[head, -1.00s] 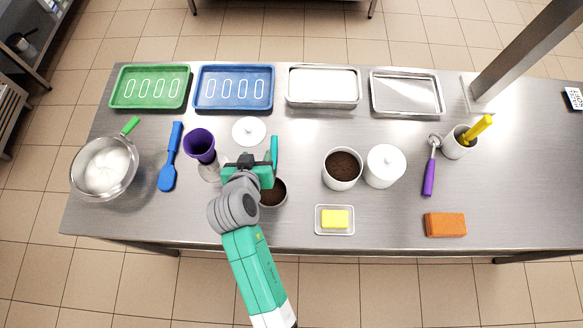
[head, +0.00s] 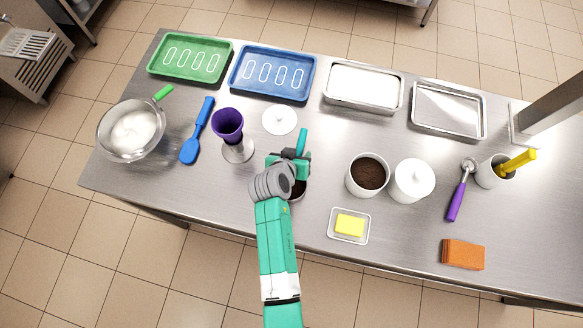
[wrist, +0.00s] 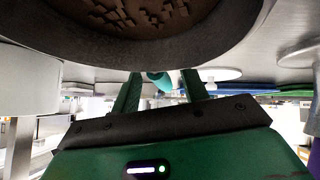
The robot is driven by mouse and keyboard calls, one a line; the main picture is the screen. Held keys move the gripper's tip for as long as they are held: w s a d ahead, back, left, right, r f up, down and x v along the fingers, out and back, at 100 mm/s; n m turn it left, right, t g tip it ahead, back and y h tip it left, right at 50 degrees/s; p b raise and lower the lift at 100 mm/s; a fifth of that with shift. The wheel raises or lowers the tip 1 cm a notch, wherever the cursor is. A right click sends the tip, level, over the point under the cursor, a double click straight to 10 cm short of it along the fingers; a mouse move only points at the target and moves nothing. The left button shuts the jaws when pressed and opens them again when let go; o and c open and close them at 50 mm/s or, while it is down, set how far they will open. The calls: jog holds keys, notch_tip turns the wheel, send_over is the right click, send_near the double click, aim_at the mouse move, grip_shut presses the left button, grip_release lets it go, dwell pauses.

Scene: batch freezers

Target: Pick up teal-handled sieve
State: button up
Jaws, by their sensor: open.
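The teal handle of the sieve (head: 302,141) shows in the head view just beyond my gripper (head: 291,154). A round, dark-rimmed vessel with brown content (head: 299,190) is partly hidden under my wrist; I cannot tell whether it is the sieve's bowl. In the wrist view, which looks upside down, my open gripper (wrist: 160,82) has a finger on each side of a short piece of the teal handle (wrist: 160,78). The vessel with brown content (wrist: 140,15) fills the top of that view. I cannot tell whether the fingers touch the handle.
A white canister with brown content (head: 367,175) and a lidded canister (head: 413,180) stand to the right. A butter dish (head: 335,236) is nearer the front edge.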

grip_shut()
